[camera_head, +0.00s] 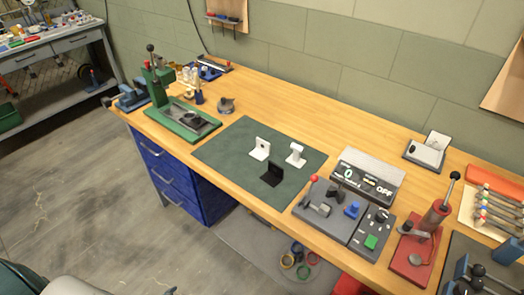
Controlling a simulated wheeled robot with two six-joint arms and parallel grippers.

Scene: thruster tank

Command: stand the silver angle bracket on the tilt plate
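A pale angle bracket (260,149) with a dark hole in its upright face stands on the dark green mat (227,148). Beside it to the right stands a second pale angled piece (296,155). I cannot tell for sure which of the two is the silver one. A black angle bracket (273,173) is in front of them. I cannot surely pick out the tilt plate; a grey device with a tilted pale plate (437,141) stands at the back right. Neither of my grippers can be made out in the head view.
A green press (160,88) stands at the left of the wooden bench. Right of the mat are a display box (368,177), a control panel with a red-knobbed lever (313,181) and a red lever tool (414,255). Coloured rings lie on the floor below.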

